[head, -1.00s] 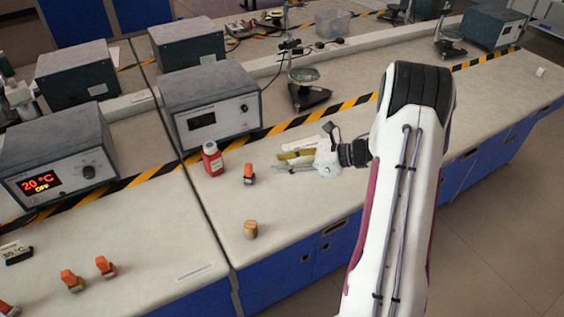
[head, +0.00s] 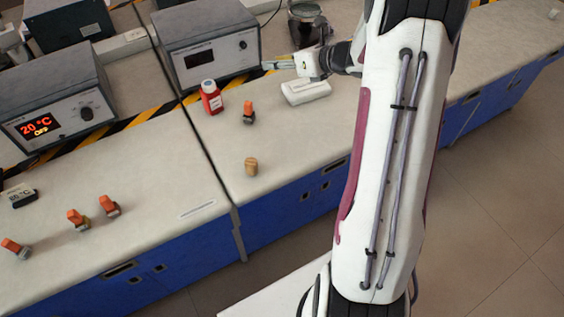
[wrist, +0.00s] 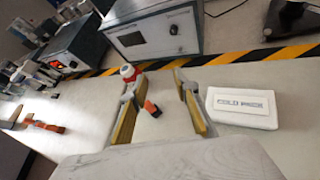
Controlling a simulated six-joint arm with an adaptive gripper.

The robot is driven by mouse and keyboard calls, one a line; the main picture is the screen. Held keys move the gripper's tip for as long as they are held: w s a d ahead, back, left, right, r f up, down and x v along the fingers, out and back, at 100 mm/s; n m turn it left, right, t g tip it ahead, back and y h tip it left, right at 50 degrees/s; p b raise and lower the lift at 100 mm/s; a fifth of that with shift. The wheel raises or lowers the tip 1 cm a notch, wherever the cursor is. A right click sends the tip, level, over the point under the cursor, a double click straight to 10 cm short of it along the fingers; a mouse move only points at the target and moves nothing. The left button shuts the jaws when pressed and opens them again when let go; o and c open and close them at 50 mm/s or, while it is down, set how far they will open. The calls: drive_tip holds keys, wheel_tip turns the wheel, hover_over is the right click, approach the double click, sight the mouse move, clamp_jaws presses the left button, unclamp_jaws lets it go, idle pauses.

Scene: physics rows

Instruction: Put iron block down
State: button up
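Several small blocks with orange tops stand on the bench, and I cannot tell which is the iron block. One (head: 249,112) stands right of the red bottle; it shows between my fingers in the wrist view (wrist: 152,108). Two more, a block (head: 77,219) and its neighbour (head: 109,205), stand on the left bench section. Another (head: 15,248) is at far left. My gripper (head: 274,64) points left, beyond the white cold pack. In the wrist view my gripper (wrist: 155,90) has its fingers wide apart with nothing held between them.
The white cold pack (head: 305,92) lies near my gripper. A red bottle with a white cap (head: 211,97) stands left. A tan block (head: 251,167) stands near the front edge. Grey instrument boxes (head: 206,47) line the back. The bench front right of the tan block is clear.

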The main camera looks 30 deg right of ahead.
wheel_tip(320, 180, up, 11)
drive_tip(key=m+t+h, duration=0.1)
drive_tip(key=m+h, duration=0.4)
drive_tip(key=m, duration=0.5)
drive_tip(key=s+a+r+m+g+h, duration=0.1)
drive_tip(key=s+a+r+m+h, duration=0.15)
drive_tip(key=s+r+m, duration=0.5)
drive_tip(key=s+a+f+m+g+y, duration=0.1)
drive_tip(key=s+a+m, duration=0.4)
drive_tip(key=s, duration=0.5)
drive_tip(key=s+a+f+m+g+y, duration=0.1)
drive_tip(key=s+a+f+m+g, duration=0.2)
drive_tip(key=s+a+m, duration=0.3)
drive_tip(key=s+a+f+m+g+y, duration=0.1)
drive_tip(key=s+a+f+m, duration=0.2)
drive_tip(key=s, duration=1.1)
drive_tip(key=a+m, duration=0.3)
drive_tip(key=m, duration=0.3)
drive_tip(key=shift+a+g, duration=0.15)
drive_tip(key=shift+g, duration=0.25)
